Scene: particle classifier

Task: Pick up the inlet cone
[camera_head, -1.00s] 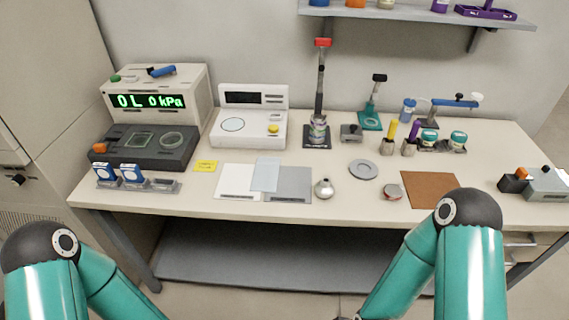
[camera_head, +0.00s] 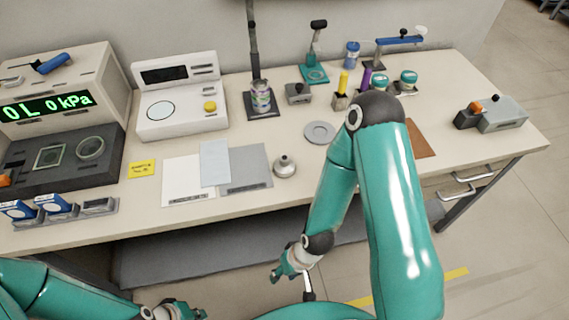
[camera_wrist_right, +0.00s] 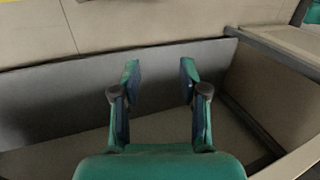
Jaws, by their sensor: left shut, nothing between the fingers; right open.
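A small silver cone-shaped piece with a narrow top, which looks like the inlet cone (camera_head: 285,168), stands on the table near its front edge, right of a grey mat. My right gripper (camera_head: 280,273) is open and empty, in front of the table and below its top, nearer to me than the cone. In the right wrist view my right gripper (camera_wrist_right: 160,72) shows its two fingers apart with nothing between them; the cone is not in that view. My left gripper (camera_head: 190,312) is shut and empty at the bottom edge of the head view.
Grey mat (camera_head: 246,170) and white sheet (camera_head: 187,180) lie left of the cone. A grey round dish (camera_head: 320,132) is behind it to the right. A pressure readout box (camera_head: 60,95) stands at the left. My right arm hides part of a brown mat (camera_head: 420,142).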

